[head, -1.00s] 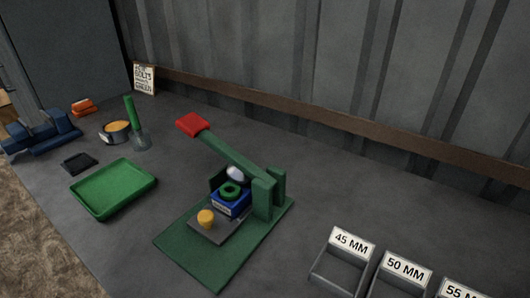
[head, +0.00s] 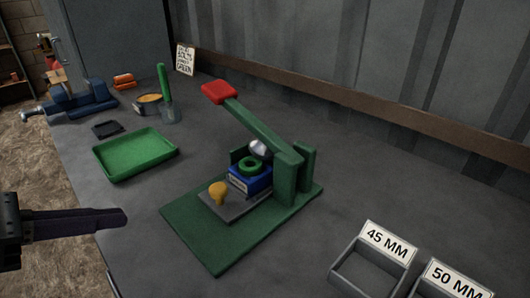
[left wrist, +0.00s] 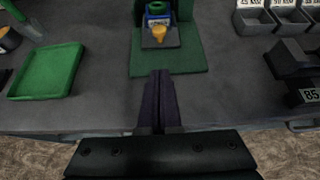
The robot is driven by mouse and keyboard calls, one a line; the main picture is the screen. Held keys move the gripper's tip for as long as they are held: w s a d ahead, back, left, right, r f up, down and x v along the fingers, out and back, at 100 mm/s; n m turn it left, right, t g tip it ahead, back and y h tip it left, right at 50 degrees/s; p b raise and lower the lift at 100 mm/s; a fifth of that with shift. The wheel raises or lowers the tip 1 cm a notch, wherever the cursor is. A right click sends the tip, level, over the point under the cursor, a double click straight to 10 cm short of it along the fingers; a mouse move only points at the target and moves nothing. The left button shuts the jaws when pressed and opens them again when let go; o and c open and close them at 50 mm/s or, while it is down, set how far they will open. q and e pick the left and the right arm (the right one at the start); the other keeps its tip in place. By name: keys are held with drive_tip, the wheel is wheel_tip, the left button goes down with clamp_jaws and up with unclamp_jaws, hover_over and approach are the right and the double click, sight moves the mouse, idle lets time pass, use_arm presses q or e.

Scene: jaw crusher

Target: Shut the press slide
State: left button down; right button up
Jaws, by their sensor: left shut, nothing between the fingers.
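The green press (head: 285,185) stands on its green base plate (head: 215,242) in the middle of the bench. Its lever arm slopes up to a red handle (head: 219,92). The grey slide (head: 238,207) sticks out toward the front, with a yellow knob (head: 218,193) on its outer end. A blue block (head: 250,180) with a green ring (head: 251,166) sits at the slide's inner end, under the press head. My left gripper (head: 122,217) is shut and empty, left of the press and apart from it. In the left wrist view its fingers (left wrist: 160,88) point toward the yellow knob (left wrist: 159,33).
A green tray (head: 135,155) lies left of the press. A metal cup with a green-handled tool (head: 167,95), a round tin (head: 148,103) and a blue vise (head: 80,102) stand farther back. Labelled bins (head: 372,262) stand at the front right. The bench between gripper and press is clear.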

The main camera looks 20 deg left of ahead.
use_arm(q)
approach(223, 185)
drive_tip(key=f, duration=0.4)
drive_tip(key=shift+s+a+f+b, duration=0.2)
drive_tip(key=shift+f+b, duration=0.05)
drive_tip(key=shift+b, duration=0.15)
use_arm(e)
drive_tip(key=shift+f, duration=0.4)
use_arm(q)
drive_tip(key=shift+w+d+r+p, duration=0.1)
drive_tip(key=shift+w+d+p, duration=0.1)
drive_tip(key=shift+w, duration=0.3)
drive_tip(key=shift+w+d+r+p, duration=0.1)
drive_tip(key=shift+w+d, duration=0.15)
drive_tip(key=shift+w, duration=0.25)
use_arm(e)
drive_tip(key=shift+r, duration=0.3)
use_arm(q)
drive_tip(key=shift+w+d+f, duration=0.1)
drive_tip(key=shift+w+d, duration=0.2)
drive_tip(key=shift+w, duration=0.35)
use_arm(e)
drive_tip(key=shift+d, duration=0.1)
